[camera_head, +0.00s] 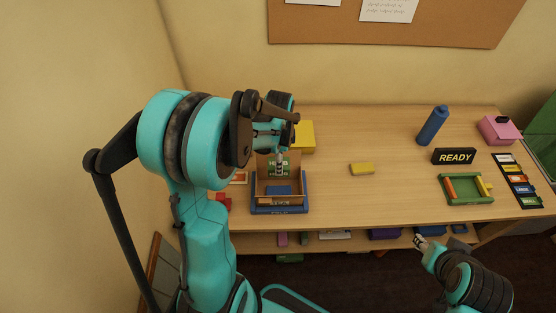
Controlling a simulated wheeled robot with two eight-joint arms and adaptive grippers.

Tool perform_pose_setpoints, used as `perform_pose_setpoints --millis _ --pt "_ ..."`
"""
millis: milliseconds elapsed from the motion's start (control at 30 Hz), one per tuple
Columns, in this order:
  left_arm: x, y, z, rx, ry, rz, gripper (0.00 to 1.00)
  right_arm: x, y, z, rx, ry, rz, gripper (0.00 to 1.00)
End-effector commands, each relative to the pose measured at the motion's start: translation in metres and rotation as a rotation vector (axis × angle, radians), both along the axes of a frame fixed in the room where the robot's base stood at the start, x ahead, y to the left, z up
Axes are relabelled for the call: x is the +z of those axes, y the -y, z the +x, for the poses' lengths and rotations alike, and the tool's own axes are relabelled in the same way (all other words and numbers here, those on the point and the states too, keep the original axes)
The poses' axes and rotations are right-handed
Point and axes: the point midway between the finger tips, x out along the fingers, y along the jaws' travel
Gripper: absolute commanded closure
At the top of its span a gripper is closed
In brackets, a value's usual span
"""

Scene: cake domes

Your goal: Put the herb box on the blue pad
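A brown open-topped box (263,187) with a green label on its back panel, apparently the herb box, stands at the left of the table. Its label is partly covered and hard to read. A blue block-like thing shows inside it. The blue pad (303,204) lies under and around the box, with lettering on its front edge. My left gripper (279,170) reaches down to the box's back panel, in front of the green label. Whether its fingers are closed on the panel cannot be told. My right gripper (419,241) is low at the right, below the table's front edge, apart from the box.
A yellow block (362,169) lies mid-table, and a larger yellow thing (306,136) stands behind the box. A blue bottle (432,126), READY sign (454,156), green tray (467,202) and pink box (497,131) are at the right. The table's middle is mostly clear.

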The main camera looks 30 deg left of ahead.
Motion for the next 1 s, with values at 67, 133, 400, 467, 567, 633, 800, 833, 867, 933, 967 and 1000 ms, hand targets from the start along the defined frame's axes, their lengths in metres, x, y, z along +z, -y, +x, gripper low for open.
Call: perform_pose_setpoints --millis 67,133,400,467,567,633,800,833,867,933,967,1000 --pt "-0.006 0.000 0.000 -0.001 0.000 0.000 0.67 -0.005 0.000 0.000 0.000 0.000 0.000 0.60" --pt "-0.012 0.000 0.000 0.000 0.000 0.000 0.67 -0.009 0.000 0.000 0.000 0.000 0.000 0.60" --pt "-0.041 0.000 0.000 0.001 0.000 0.000 0.67 -0.030 0.000 0.000 0.000 0.000 0.000 0.60" --pt "-0.048 0.000 0.000 0.001 0.000 0.000 0.67 -0.034 0.000 0.000 0.000 0.000 0.000 0.60" --pt "-0.058 0.000 0.000 0.001 0.000 0.000 0.67 -0.041 0.000 0.000 0.000 0.000 0.000 0.60" --pt "-0.065 0.000 0.000 0.001 0.000 0.000 0.67 -0.047 0.000 0.000 0.000 0.000 0.000 0.60" --pt "-0.083 0.000 0.000 0.001 0.000 0.000 0.67 -0.059 0.000 0.000 0.000 0.000 0.000 0.60" --pt "-0.086 0.000 0.000 0.001 0.000 0.000 0.67 -0.061 0.000 0.000 0.000 0.000 0.000 0.60" --pt "-0.090 0.000 0.000 0.001 0.000 0.000 0.67 -0.063 0.000 0.000 0.000 0.000 0.000 0.60" --pt "-0.097 0.000 0.000 0.001 0.000 0.000 0.67 -0.068 0.000 0.000 0.000 0.000 0.000 0.60" --pt "-0.100 0.000 0.000 0.001 0.000 0.000 0.67 -0.070 0.000 0.000 0.000 0.000 0.000 0.60" --pt "-0.105 0.000 0.000 0.001 0.000 0.000 0.67 -0.076 0.000 0.000 0.000 0.000 0.000 0.60"
